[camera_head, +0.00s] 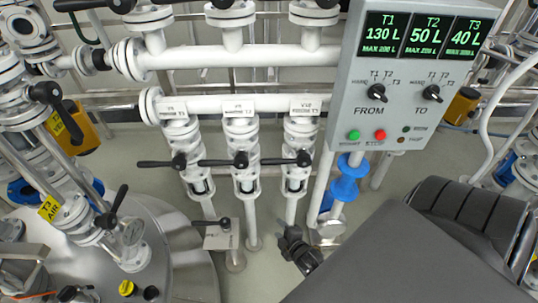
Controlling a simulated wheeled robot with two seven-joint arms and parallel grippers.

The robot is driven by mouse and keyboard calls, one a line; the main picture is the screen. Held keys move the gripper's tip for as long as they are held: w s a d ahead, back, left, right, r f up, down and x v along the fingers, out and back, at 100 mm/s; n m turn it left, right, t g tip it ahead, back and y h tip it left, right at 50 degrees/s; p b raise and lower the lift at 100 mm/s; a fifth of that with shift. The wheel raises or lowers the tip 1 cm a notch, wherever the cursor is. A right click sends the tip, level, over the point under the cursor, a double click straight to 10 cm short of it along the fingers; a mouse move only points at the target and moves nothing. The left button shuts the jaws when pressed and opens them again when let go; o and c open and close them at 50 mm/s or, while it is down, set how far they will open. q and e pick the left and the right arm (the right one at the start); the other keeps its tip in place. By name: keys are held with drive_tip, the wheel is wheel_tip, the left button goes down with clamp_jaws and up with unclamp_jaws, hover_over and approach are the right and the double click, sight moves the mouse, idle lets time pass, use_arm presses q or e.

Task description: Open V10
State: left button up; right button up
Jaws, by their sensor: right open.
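Three white vertical valves hang side by side from a white horizontal pipe (240,103), each with a small label plate above it. The right label (306,106) seems to read V10, but the print is too small to be sure. The valve (300,135) below it has a black lever (282,161) pointing left, across its vertical pipe. The levers of the middle valve (220,162) and left valve (157,164) also point left. My right gripper (298,247) is open and empty, below the right valve and apart from its lever. My left gripper is not seen.
A grey control panel (408,80) with T1, T2 and T3 readouts stands to the right of the valves. A blue fitting (348,178) is beside the right pipe. A steel tank (150,215) with pipes and levers fills the left. My dark arm covers the lower right.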

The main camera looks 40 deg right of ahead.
drive_tip(key=w+d+r+n+t+h+b, duration=0.1)
drive_tip(key=w+r+n+t+b, duration=0.25)
drive_tip(key=r, duration=0.85)
drive_tip(key=t+h+b, duration=0.1)
drive_tip(key=t+b, duration=0.1)
drive_tip(key=t, duration=0.1)
approach(273, 164)
drive_tip(key=w, duration=0.2)
drive_tip(key=shift+n, duration=0.35)
drive_tip(key=x, duration=0.5)
drive_tip(key=p+x, duration=0.1)
drive_tip(key=x, duration=0.4)
drive_tip(key=shift+w+d+r, duration=0.15)
drive_tip(key=shift+w+d, duration=0.15)
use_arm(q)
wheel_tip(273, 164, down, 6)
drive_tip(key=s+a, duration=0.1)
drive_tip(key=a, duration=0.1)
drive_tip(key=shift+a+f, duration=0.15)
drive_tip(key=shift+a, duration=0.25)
use_arm(e)
drive_tip(key=shift+w, duration=0.1)
drive_tip(key=shift+c, duration=0.2)
drive_tip(key=c, duration=0.7)
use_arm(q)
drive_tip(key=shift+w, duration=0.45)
use_arm(e)
clamp_jaws()
